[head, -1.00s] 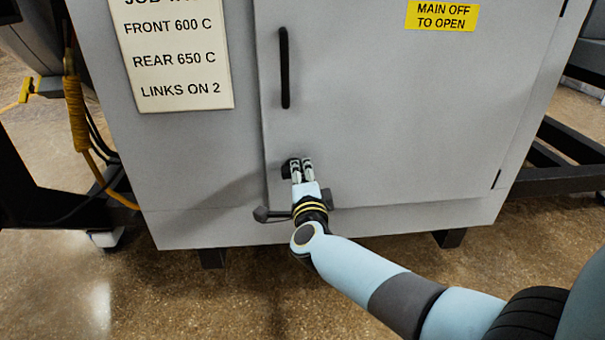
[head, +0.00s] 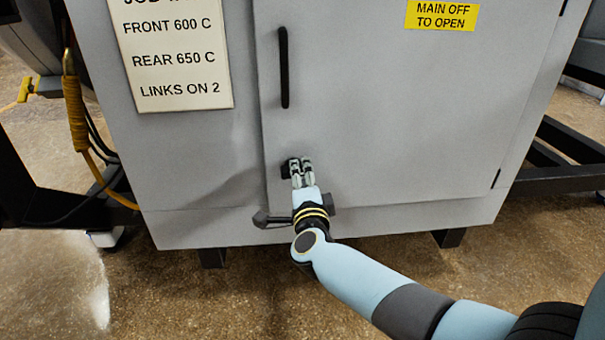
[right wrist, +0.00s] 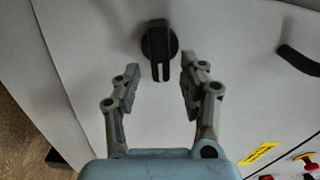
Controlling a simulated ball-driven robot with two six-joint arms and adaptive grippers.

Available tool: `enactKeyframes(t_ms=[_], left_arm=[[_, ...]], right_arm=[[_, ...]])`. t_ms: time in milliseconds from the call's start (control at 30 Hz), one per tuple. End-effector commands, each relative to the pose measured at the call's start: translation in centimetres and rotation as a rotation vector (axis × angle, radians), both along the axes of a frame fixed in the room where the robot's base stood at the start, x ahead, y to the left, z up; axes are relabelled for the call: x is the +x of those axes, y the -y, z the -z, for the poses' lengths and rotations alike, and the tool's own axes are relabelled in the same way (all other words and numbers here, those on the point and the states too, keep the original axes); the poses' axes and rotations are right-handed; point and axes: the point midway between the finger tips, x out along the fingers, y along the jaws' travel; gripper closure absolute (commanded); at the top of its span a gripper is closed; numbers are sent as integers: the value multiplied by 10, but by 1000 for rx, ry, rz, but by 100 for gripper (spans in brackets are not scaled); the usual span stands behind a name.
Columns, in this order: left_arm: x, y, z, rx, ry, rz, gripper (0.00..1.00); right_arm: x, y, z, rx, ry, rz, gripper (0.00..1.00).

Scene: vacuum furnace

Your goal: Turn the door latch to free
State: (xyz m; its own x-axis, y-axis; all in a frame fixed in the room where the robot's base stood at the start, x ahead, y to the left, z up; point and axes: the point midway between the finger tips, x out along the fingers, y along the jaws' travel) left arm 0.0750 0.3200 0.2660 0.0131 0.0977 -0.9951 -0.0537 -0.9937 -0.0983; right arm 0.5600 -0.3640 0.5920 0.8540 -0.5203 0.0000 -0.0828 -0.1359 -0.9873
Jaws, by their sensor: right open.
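The door latch is a black knob with a pale slot. In the right wrist view the latch (right wrist: 160,45) sits on the grey cabinet door, just beyond the open fingertips and between their lines. In the head view the latch (head: 287,169) is mostly hidden behind my right gripper (head: 301,163), low on the door's left side. My right gripper (right wrist: 158,72) is open and empty, its fingers on either side of clear space. I cannot tell from these views whether a finger touches the latch. My left gripper is not in view.
A black vertical handle (head: 284,68) stands out from the door (head: 400,110) above the latch. A job sign (head: 180,60) is on the panel to the left. A yellow-strapped cable (head: 76,115) hangs at the far left. The floor in front is clear.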

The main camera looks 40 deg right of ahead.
Motion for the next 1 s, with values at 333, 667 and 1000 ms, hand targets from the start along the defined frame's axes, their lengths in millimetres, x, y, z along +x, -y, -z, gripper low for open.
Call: enactKeyframes(t_ms=[333, 667, 1000], left_arm=[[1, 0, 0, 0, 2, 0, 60], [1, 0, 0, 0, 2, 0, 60], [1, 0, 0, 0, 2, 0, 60]], right_arm=[[-66, -40, 2, 3, -4, 2, 58], [-90, -55, 1, 2, -1, 1, 58], [-90, -54, 1, 2, -1, 1, 58]])
